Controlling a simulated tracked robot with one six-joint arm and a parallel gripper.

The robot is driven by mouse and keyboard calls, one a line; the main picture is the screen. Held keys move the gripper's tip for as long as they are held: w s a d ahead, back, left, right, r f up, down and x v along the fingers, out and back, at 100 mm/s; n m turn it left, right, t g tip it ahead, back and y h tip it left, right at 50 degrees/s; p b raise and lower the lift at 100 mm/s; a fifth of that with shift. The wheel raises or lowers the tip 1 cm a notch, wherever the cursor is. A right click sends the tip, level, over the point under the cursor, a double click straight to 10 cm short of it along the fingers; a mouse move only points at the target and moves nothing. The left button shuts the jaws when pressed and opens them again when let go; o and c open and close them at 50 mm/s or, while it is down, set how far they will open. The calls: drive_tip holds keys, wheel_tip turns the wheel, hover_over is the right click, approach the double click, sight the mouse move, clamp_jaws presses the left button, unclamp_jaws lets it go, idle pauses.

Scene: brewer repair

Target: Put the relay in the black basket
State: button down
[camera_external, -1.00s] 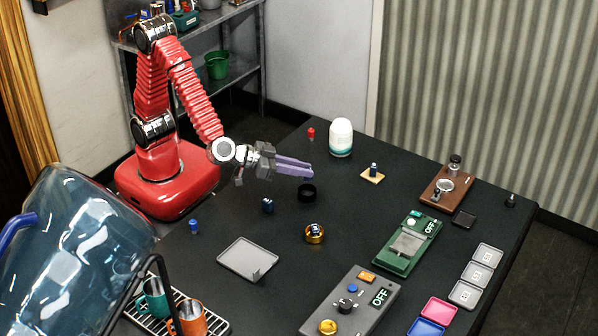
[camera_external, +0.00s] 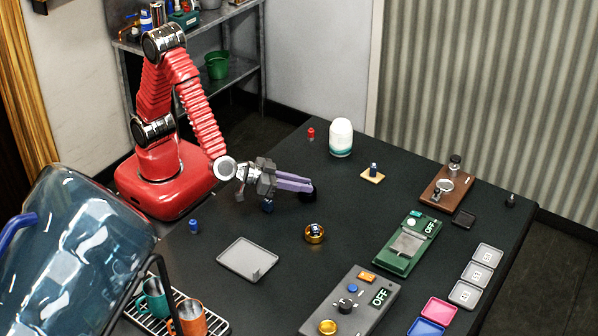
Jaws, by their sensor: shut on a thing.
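My gripper (camera_external: 311,186), with purple fingers, is low over the table's left half. It is shut on the black basket (camera_external: 308,194), a small round black thing at its fingertips, mostly covered by them. A small dark blue block (camera_external: 268,206) stands on the table just below my wrist in the picture, partly hidden by it. A similar blue block with a white mark (camera_external: 315,229) sits inside a gold ring-shaped basket (camera_external: 314,239). I cannot tell which of these blocks is the relay.
A grey tray (camera_external: 245,262) lies in front left, with a blue peg (camera_external: 194,226) behind it. A green scale (camera_external: 405,245) and grey control panel (camera_external: 352,303) are at right. Table between gold basket and bottle is mostly clear.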

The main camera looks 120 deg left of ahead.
drive_tip(key=c, duration=1.6)
unclamp_jaws()
drive_tip(key=shift+r, duration=0.1)
wheel_tip(320, 180, up, 7)
drive_tip(key=shift+f, duration=0.1)
